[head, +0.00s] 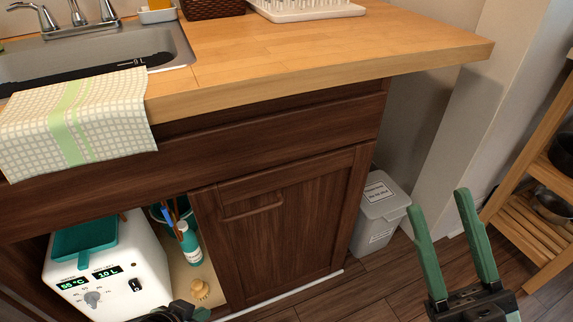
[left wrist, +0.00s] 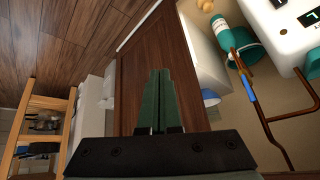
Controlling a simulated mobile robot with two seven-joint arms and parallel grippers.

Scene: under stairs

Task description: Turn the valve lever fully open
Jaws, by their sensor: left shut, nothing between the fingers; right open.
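A small blue lever (left wrist: 249,88) sits on a copper pipe (left wrist: 264,120) inside the open sink cabinet, in the left wrist view. My right gripper (head: 449,228) is open and empty, over the floor at the right.
The white heater box (head: 128,265) with a teal tray on top stands left of the pipe. The cabinet door (head: 285,240) is at the right. A grey bin (head: 380,210) and wooden rack (head: 520,185) stand further right.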

